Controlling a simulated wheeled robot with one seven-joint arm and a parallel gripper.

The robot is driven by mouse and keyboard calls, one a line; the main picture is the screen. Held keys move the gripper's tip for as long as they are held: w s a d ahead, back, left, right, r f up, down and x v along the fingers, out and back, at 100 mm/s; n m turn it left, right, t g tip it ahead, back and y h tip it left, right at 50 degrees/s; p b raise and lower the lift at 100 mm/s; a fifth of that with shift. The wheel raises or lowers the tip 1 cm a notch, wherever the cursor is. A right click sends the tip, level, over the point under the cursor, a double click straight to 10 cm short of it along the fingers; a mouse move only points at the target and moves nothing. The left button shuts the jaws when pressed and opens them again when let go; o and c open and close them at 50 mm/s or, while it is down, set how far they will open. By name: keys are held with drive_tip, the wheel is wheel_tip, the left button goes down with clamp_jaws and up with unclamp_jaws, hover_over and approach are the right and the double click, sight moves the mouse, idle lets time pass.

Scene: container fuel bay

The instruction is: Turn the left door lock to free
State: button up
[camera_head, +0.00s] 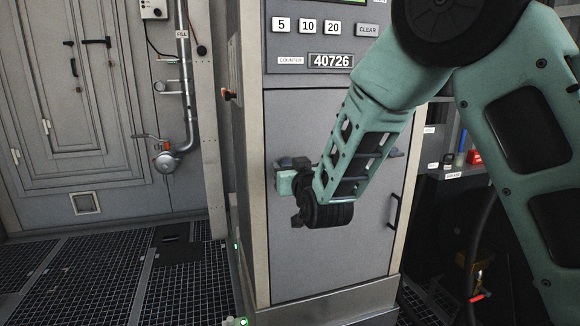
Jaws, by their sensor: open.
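A grey panelled door (85,95) stands at the far left. It looks shut. A dark lever-like fitting (96,42) sits high near its right edge. No part is readable as a lock, so I cannot tell which fitting is the left door lock or how it is turned. My gripper (287,172) is in front of the grey front panel of the dispenser cabinet, well to the right of that door. It is open and shows no object in it. My wrist partly hides its fingers. I cannot tell whether it touches the panel.
The dispenser cabinet (256,200) stands in the middle, with a black handle (394,211) on its panel. A FILL pipe with a valve (166,161) runs beside the left door. The grated floor (90,280) is mostly clear at left. A cluttered shelf (455,172) is at right.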

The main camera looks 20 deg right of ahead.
drive_tip(key=shift+w, duration=0.4)
drive_tip(key=c, duration=1)
